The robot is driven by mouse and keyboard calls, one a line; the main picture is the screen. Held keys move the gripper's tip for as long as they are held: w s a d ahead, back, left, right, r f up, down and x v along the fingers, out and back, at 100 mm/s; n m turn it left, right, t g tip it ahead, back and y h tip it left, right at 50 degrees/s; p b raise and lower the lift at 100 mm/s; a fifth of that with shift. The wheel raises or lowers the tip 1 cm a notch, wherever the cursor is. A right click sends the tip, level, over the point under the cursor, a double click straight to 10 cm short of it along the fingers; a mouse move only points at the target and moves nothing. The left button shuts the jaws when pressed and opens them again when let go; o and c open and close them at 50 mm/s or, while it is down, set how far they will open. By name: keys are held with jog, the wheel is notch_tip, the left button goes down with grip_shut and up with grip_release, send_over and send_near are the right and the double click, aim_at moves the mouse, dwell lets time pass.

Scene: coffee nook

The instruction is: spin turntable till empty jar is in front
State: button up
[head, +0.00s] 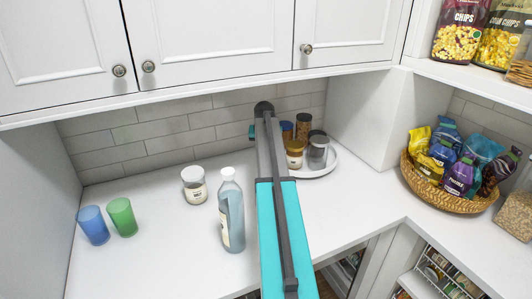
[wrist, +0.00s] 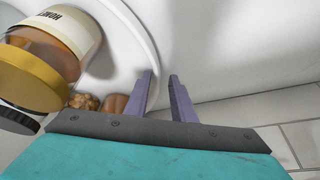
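The white round turntable (head: 325,172) stands in the back corner of the counter; its pale rim shows in the wrist view (wrist: 137,30). At its right front is a grey see-through jar (head: 318,155) with a dark lid, which looks empty. Left of it is a honey jar (head: 294,158) with a gold lid, large in the wrist view (wrist: 82,34). Behind are a tall brown-filled jar (head: 303,128) and a dark-lidded orange jar (head: 286,133). My gripper (wrist: 161,75) is open, fingers slightly apart beside the rim; the head view hides its fingers behind my arm.
Blue (head: 93,226) and green (head: 122,218) cups stand further left. A basket of bags (head: 440,200) is at right. Cabinets (head: 220,40) overhang the counter.

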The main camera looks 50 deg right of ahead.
jog(key=shift+r, duration=0.1)
jog(key=b+v, duration=0.2)
jog(key=v, duration=0.9)
jog(key=shift+a+r, duration=0.15)
jog(key=shift+r, duration=0.15)
jog(key=shift+s, duration=0.2)
dwell(0.3)
